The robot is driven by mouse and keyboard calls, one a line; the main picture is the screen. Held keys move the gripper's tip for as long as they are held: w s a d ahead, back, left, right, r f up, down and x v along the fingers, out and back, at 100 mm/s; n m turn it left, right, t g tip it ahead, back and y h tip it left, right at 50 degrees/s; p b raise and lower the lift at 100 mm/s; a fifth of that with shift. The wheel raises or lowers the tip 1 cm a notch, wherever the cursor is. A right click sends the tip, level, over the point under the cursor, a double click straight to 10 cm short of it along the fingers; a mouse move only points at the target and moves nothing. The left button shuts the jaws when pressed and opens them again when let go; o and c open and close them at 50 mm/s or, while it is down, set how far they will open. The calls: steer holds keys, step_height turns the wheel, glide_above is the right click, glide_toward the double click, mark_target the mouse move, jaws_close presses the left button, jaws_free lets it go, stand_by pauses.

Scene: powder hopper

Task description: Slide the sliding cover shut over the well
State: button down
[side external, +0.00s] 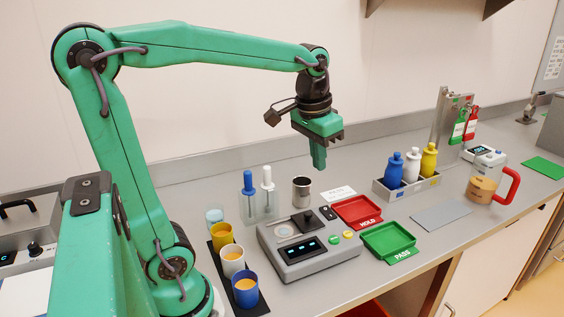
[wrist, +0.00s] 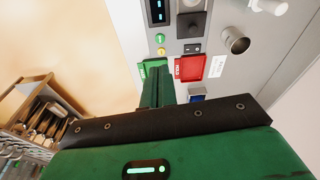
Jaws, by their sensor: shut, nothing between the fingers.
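The grey instrument (side external: 305,262) stands on the bench with a display and buttons on its front. On its top is a dark square sliding cover (side external: 304,223) with a small raised knob. A pale round spot, seemingly the well (side external: 283,227), lies to the left of the cover and looks uncovered, though it is small here. In the wrist view the dark cover (wrist: 192,25) shows near the top, and the well is cut off by the upper edge. My gripper (side external: 318,162) is shut and empty, pointing down high above the bench behind the instrument; its fingers also show in the wrist view (wrist: 157,85).
A metal cup (side external: 302,191) and dropper stand (side external: 258,203) are behind the instrument. A red HOLD tray (side external: 358,212) and green PASS tray (side external: 390,242) sit to its right. Coloured cups (side external: 233,262) stand left. A bottle rack (side external: 406,187) is farther right. Air around my gripper is clear.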

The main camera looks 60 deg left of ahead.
steer(key=w+a+f+n+g+h, duration=0.1)
steer(key=w+a+f+n+g, duration=0.1)
steer(key=w+a+f+g, duration=0.4)
steer(key=w+a+f, duration=0.5)
steer(key=w+a, duration=0.1)
steer(key=w, duration=0.2)
steer(key=shift+w+a+f+h, duration=0.2)
steer(key=shift+w+a+h, duration=0.1)
steer(key=shift+a+h, duration=0.1)
steer(key=shift+s+d+f, duration=0.1)
steer(key=shift+f, duration=0.05)
glide_toward(312, 218)
steer(key=f, duration=0.1)
steer(key=w+f, duration=0.1)
steer(key=f, duration=0.3)
steer(key=shift+w+a+f, duration=0.1)
steer(key=shift+w+a, duration=0.1)
steer(key=shift+w, duration=0.2)
steer(key=shift+s+d, duration=0.25)
steer(key=shift+s, duration=0.65)
steer(key=shift+s+d, duration=0.3)
steer(key=shift+s, duration=0.6)
steer(key=shift+s, duration=0.1)
